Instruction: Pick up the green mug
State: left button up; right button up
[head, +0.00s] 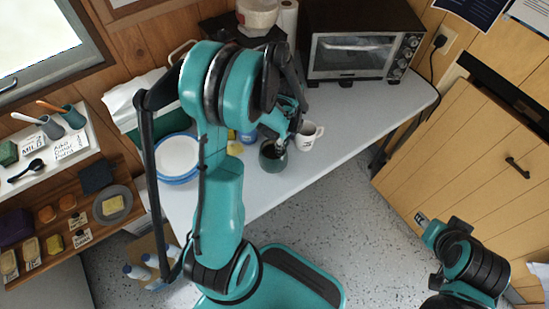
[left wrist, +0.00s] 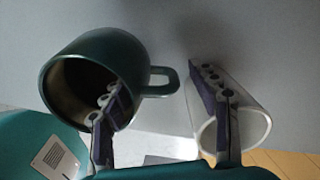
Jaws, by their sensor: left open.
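The dark green mug (head: 272,157) stands on the light counter near its front edge, partly hidden by my left arm. In the left wrist view the green mug (left wrist: 90,75) is at left with its handle pointing right. My left gripper (head: 287,135) is above it, open and empty. In the left wrist view its fingers (left wrist: 158,80) are spread on either side of the handle. The left finger overlaps the mug's mouth; I cannot tell whether it is inside. The right finger overlaps a white mug (left wrist: 258,125). My right arm shows at lower right in the head view, its gripper out of sight.
The white mug (head: 311,136) stands close to the right of the green one. A toaster oven (head: 362,50) is at the back, and a blue-rimmed plate (head: 176,158) is at left. The counter (head: 375,105) is clear to the right, before the oven.

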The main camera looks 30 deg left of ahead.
pick_arm(q)
jog(key=shift+f, duration=0.8)
jog(key=shift+r, duration=0.1)
grip_shut()
